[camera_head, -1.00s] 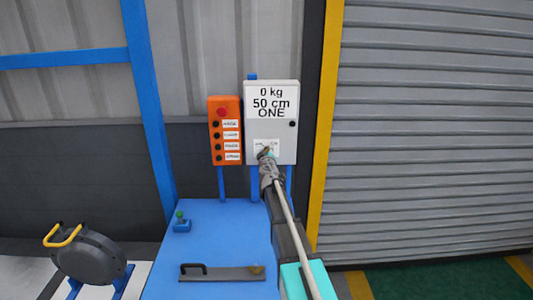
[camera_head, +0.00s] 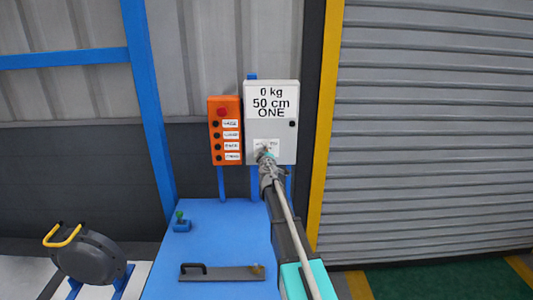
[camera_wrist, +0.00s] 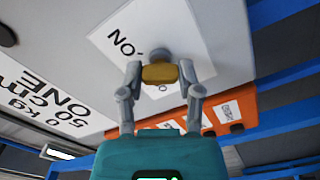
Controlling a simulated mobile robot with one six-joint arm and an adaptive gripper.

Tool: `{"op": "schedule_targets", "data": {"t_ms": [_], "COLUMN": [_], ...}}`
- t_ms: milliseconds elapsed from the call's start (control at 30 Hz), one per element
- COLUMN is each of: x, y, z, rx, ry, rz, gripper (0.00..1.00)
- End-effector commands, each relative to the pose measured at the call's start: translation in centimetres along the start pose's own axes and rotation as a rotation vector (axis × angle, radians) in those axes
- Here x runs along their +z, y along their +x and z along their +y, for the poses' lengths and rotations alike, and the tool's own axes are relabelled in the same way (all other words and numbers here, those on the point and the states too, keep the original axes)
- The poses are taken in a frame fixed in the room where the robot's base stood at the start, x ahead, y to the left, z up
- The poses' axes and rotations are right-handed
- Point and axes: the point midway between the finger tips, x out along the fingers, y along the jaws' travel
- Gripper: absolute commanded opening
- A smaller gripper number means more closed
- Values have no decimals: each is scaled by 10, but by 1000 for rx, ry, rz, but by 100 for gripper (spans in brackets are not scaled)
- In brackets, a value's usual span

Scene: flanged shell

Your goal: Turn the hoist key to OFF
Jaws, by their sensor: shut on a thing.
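The hoist key is a brass-yellow grip (camera_wrist: 160,74) on a round grey stem, set in a white label on the control box. My gripper (camera_wrist: 160,71) has its two grey fingers shut on the key, one on each side, in the wrist view. The white control box (camera_head: 271,122) hangs on the wall and its display reads "0 kg 50 cm ONE". In the head view my gripper (camera_head: 266,156) reaches its lower front and hides the key. The label's lettering (camera_wrist: 126,42) is partly covered, so the key's setting cannot be told.
An orange button box (camera_head: 225,130) with a red button hangs just left of the control box. A blue table (camera_head: 215,235) below carries a grey bar with a handle (camera_head: 222,273) and a small green-topped lever (camera_head: 181,223). A grey shutter (camera_head: 430,130) lies to the right.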

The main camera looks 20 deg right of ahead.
Motion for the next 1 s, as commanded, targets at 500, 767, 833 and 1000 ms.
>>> {"op": "schedule_targets", "data": {"t_ms": [500, 767, 833, 1000], "x": [-1, 0, 0, 0], "y": [1, 1, 0, 0], "z": [-1, -1, -1, -1], "rx": [-1, 0, 0, 0], "ry": [-483, -730, -796, -955], "rz": [2, 2, 2, 2], "gripper": [0, 0, 0, 0]}}
